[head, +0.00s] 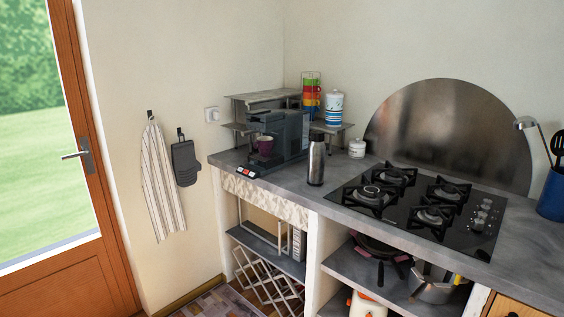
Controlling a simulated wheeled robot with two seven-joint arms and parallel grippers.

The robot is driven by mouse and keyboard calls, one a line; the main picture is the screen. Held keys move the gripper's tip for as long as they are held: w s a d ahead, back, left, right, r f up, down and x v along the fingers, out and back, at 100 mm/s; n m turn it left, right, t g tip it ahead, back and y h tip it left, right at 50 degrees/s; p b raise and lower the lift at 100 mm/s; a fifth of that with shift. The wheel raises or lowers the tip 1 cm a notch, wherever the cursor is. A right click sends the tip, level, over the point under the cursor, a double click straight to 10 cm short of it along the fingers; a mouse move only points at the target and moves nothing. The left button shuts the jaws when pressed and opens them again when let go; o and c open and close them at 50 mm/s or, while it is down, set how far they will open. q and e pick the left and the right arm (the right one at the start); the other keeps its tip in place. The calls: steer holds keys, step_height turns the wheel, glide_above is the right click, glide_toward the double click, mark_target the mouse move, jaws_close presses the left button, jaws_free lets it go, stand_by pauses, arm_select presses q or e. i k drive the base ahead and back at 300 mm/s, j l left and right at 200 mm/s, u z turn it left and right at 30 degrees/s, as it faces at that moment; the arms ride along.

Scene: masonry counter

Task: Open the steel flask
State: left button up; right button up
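The steel flask (316,163) stands upright on the grey counter (335,186), between the coffee machine and the gas hob. Its body is shiny steel, with a darker top (317,138) that appears to be in place. Neither of my grippers shows in the head view, and nothing is touching the flask.
A dark coffee machine (288,135) with a purple cup (265,145) stands left of the flask. The black gas hob (425,207) lies to its right. A white lidded jar (357,148) is behind. Bare counter lies in front of the flask. Open shelves (375,272) are below.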

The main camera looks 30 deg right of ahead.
mark_target(316, 152)
steer(key=i+j+z, duration=0.2)
steer(key=i, duration=0.4)
steer(key=i+z, duration=0.2)
steer(key=i, duration=0.35)
steer(key=i+j+z, duration=0.15)
steer(key=i+z, duration=0.2)
steer(key=z, duration=0.15)
steer(key=i+j+z, duration=0.3)
steer(key=z, duration=0.2)
steer(key=i+j+z, duration=0.2)
steer(key=j+z, duration=0.3)
steer(key=i+j+z, duration=0.2)
steer(key=j+z, duration=0.2)
steer(key=j, duration=0.15)
steer(key=i+j+z, duration=0.1)
steer(key=j+z, duration=0.25)
steer(key=j, duration=0.2)
steer(key=j+z, duration=0.4)
steer(key=j, duration=0.25)
steer(key=i, duration=0.05)
